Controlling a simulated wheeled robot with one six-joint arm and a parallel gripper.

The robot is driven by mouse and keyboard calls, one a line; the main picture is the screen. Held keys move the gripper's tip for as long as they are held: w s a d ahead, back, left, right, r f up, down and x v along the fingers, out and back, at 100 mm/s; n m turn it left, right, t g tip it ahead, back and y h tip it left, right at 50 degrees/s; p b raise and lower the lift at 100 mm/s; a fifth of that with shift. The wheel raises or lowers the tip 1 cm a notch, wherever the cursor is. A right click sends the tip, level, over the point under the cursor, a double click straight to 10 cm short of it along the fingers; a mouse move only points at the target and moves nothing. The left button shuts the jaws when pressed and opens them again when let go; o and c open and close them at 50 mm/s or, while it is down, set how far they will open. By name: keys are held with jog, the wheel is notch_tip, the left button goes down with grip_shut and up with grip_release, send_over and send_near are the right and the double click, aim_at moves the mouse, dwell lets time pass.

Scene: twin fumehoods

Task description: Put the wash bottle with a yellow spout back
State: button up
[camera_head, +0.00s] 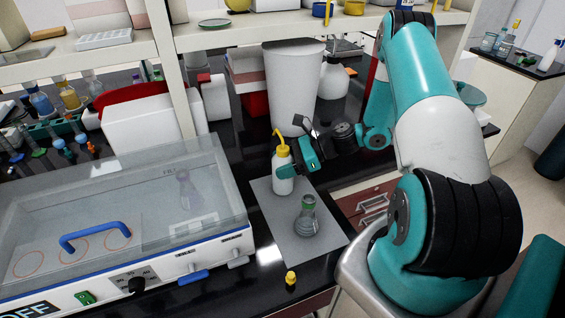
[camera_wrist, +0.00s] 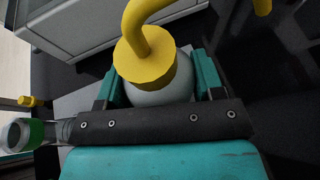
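The wash bottle (camera_head: 283,184) is white with a yellow cap and a bent yellow spout. It is upright at the back part of the grey mat (camera_head: 268,207); I cannot tell whether its base touches the mat. My gripper (camera_head: 287,169) reaches it from the right. In the wrist view, the teal fingers of my gripper (camera_wrist: 160,88) lie against both sides of the bottle (camera_wrist: 165,97), just below its yellow cap (camera_wrist: 145,65). The gripper looks shut on the bottle. The lower part of the bottle is hidden in the wrist view.
A glass flask with a green neck band (camera_head: 307,218) stands on the mat in front of the bottle. A small yellow stopper (camera_head: 291,278) sits near the bench edge. A clear-covered instrument (camera_head: 130,225) is on the left. A large white container (camera_head: 291,85) stands behind.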

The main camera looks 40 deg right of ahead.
jog(key=o, duration=0.4)
jog(key=shift+o, duration=0.2)
jog(key=shift+r, duration=0.15)
jog(key=b+v, duration=0.3)
jog(key=v, duration=0.9)
jog(key=shift+b, duration=0.35)
